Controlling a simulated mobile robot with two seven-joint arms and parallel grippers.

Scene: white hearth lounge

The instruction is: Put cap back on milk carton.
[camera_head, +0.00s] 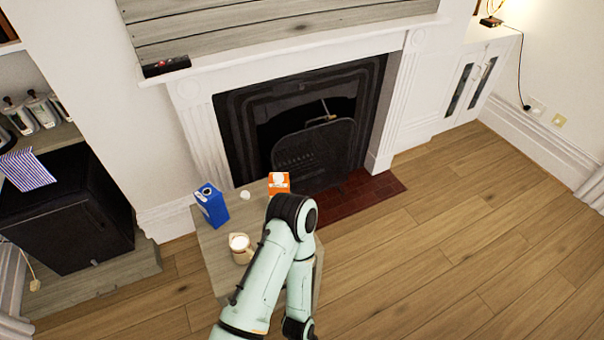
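A blue carton (212,207) stands upright at the back left of a small wooden table (218,258). A pale spot shows on its upper left; I cannot tell whether it is a spout or print. An orange carton (279,185) with a round white top piece stands at the back right, its lower part hidden by my arm. A small white round object (245,195), possibly the cap, lies between the cartons. No gripper of mine shows; a bent pale green arm of mine covers the right of the table.
A beige jug (241,252) with white contents stands near the table's middle. A fireplace (300,125) with a dark screen and red-tiled hearth (358,198) lies behind. A black cabinet (65,212) is at left. The wooden floor (470,240) at right is clear.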

